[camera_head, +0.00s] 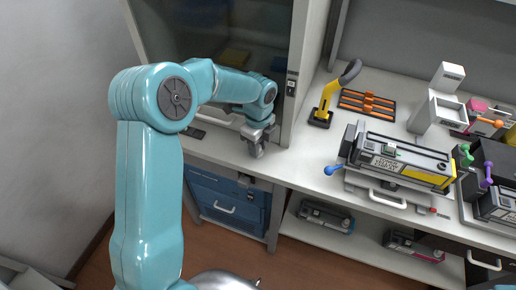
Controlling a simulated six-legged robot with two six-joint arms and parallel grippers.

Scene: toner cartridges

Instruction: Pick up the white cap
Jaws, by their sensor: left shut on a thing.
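My left gripper (257,150) points down over the front part of the counter, by the corner of the glass-fronted cabinet. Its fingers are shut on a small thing. The fingers hide that thing, so I cannot make out its shape or colour. I cannot pick out a white cap elsewhere in the view. My right gripper is not in view.
On the counter to the right stand a yellow-handled tool (327,100), an orange rack (367,104), a toner cartridge (400,160) on a holder and white boxes (446,108). A blue drawer unit (228,203) is below. More cartridges lie on the lower shelf (372,250).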

